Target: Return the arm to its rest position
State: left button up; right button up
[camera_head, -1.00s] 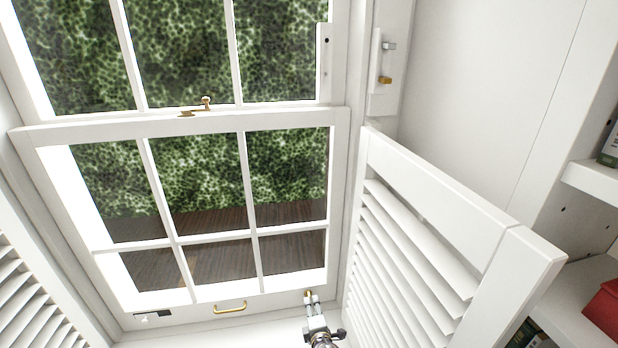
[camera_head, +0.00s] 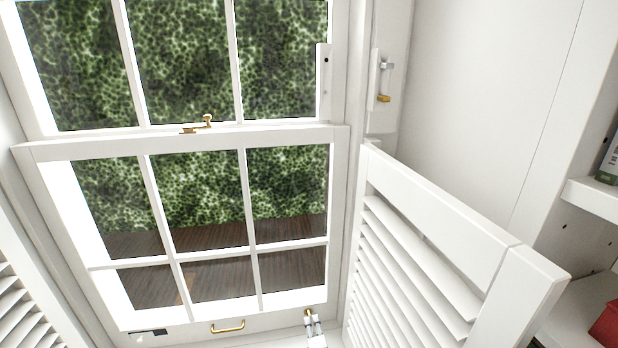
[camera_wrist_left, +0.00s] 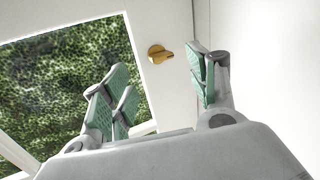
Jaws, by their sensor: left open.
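In the left wrist view the brass knob (camera_wrist_left: 158,53) appears beyond the gap, seemingly not gripped. My right gripper is out of view.
Another shutter (camera_head: 30,315) is at lower left. The sash has a brass pull (camera_head: 228,326); a brass latch (camera_head: 200,125) sits above. Shelves (camera_head: 590,195) are at far right.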

pick_arm(q)
jog(key=shift+a+v, duration=0.3)
jog(key=shift+v, duration=2.05)
jog(key=shift+d+x, duration=0.15)
jog(key=shift+x, duration=2.45)
jog(key=shift+d+x, duration=0.2)
jog(key=shift+x, duration=2.35)
jog(key=shift+w+f, duration=0.1)
jog(key=shift+w, duration=0.05)
jog(key=shift+w+a+f, duration=0.2)
jog(key=shift+w, duration=0.35)
